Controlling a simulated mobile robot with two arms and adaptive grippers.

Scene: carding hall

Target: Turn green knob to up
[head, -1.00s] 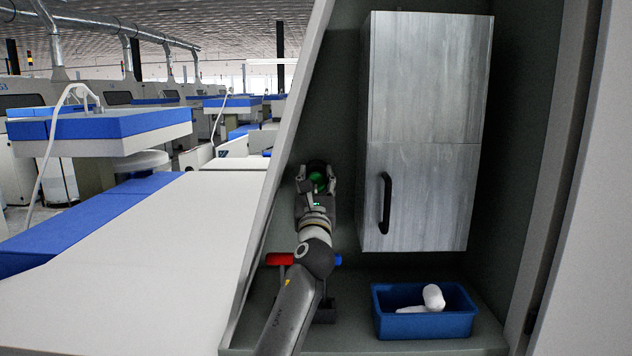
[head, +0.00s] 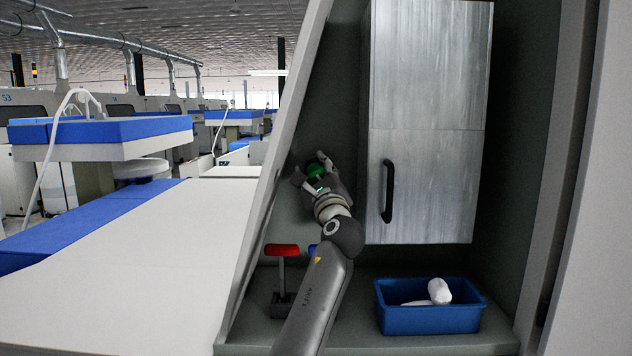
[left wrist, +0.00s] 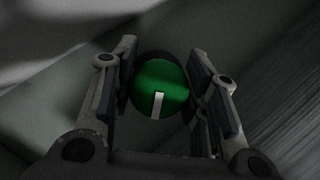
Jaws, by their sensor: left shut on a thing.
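The green knob (head: 316,171) is on the back wall of the recess, left of the grey cabinet. My left gripper (head: 311,168) is at the knob, with its fingers on either side of it. In the left wrist view the round green knob (left wrist: 160,85) sits between the two fingers of my left gripper (left wrist: 160,88), which is shut on it. A white mark on the knob's face runs from near its middle to its lower edge in that view. My right gripper is not in view.
A grey cabinet (head: 430,190) with a black handle (head: 388,192) hangs right of the knob. Below are a red-topped lever (head: 282,250) and a blue bin (head: 430,318) holding white items (head: 439,291). A slanted pale panel edge borders the recess on the left.

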